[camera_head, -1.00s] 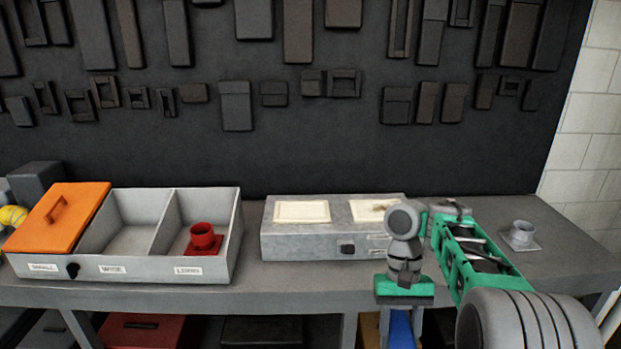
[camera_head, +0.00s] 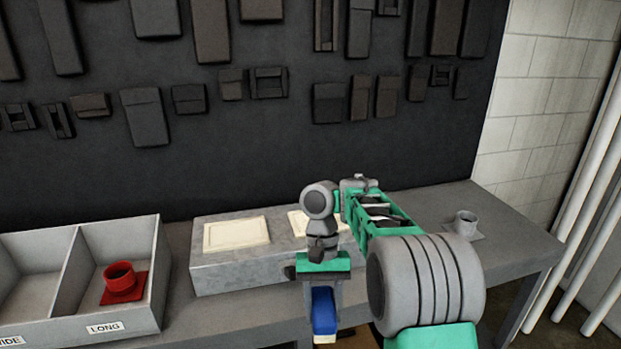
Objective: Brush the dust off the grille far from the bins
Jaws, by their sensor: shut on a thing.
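A grey box (camera_head: 245,268) on the bench has two cream grilles on top. The left grille (camera_head: 236,234) looks clean and is nearer the bins. The right grille (camera_head: 298,224), farther from the bins, is mostly hidden behind my arm; dust on it cannot be made out now. My gripper (camera_head: 323,286) points down in front of the box, shut on a blue thing with a pale lower end, probably the brush (camera_head: 324,312). It appears apart from the grilles.
The open grey bins (camera_head: 150,270) stand at the left, with a red flanged collar (camera_head: 121,283) in the LONG bin. A grey collar (camera_head: 466,224) stands at the bench's right end. White pipes (camera_head: 580,220) lean at the far right. A dark wall board rises behind.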

